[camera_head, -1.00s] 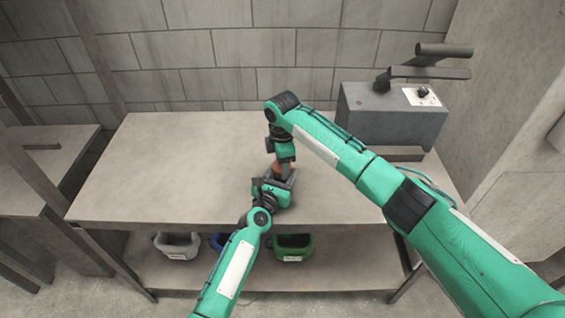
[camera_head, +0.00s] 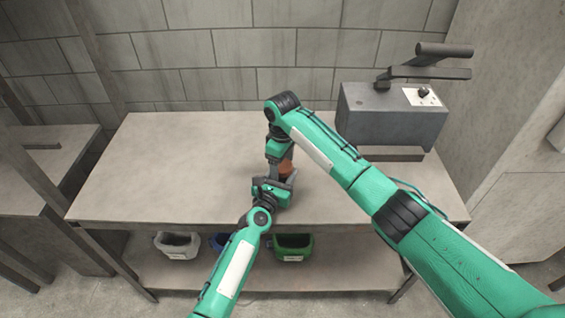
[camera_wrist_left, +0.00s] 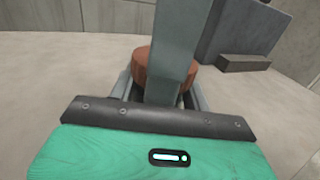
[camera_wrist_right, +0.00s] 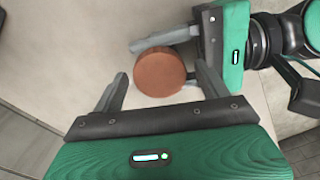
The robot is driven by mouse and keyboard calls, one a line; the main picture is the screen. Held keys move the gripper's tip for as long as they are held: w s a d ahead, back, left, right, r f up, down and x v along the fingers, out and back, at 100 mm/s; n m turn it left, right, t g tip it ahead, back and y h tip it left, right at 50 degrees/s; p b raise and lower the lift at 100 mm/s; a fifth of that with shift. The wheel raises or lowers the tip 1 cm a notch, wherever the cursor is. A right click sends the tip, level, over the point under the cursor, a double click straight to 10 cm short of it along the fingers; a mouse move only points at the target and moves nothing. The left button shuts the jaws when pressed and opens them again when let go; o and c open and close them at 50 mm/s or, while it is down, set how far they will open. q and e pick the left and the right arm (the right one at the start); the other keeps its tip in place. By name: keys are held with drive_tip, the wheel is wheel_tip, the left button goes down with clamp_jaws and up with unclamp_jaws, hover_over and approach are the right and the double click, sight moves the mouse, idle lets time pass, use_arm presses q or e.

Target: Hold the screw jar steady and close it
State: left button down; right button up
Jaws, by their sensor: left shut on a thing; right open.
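The screw jar's round orange-brown lid (camera_wrist_right: 160,72) shows from above in the right wrist view. It also shows in the head view (camera_head: 287,167) and, partly covered, in the left wrist view (camera_wrist_left: 202,80). My left gripper (camera_head: 284,180) is shut on the jar below the lid; the jar's body is mostly hidden. My right gripper (camera_wrist_right: 162,86) is open above the jar, its fingers apart on either side of the lid with gaps showing. One right finger stands in front of the lid in the left wrist view. Whether the lid is seated cannot be told.
The jar is over a bare workbench (camera_head: 170,165), with free room to the left. A grey machine (camera_head: 390,115) with a lever stands at the back right. Several bins, including a green one (camera_head: 293,247), sit on the shelf below.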

drive_tip(key=shift+r, duration=2.2)
drive_tip(key=shift+c, duration=0.3)
drive_tip(key=r+m, duration=0.2)
drive_tip(key=shift+a+r, duration=0.2)
drive_tip(key=shift+r, duration=0.15)
drive_tip(key=shift+d+r+m, duration=0.15)
drive_tip(key=shift+r+m, duration=0.25)
drive_tip(key=shift+m, duration=0.3)
drive_tip(key=shift+f, duration=0.1)
drive_tip(key=shift+f, duration=3.95)
drive_tip(key=shift+c, duration=0.2)
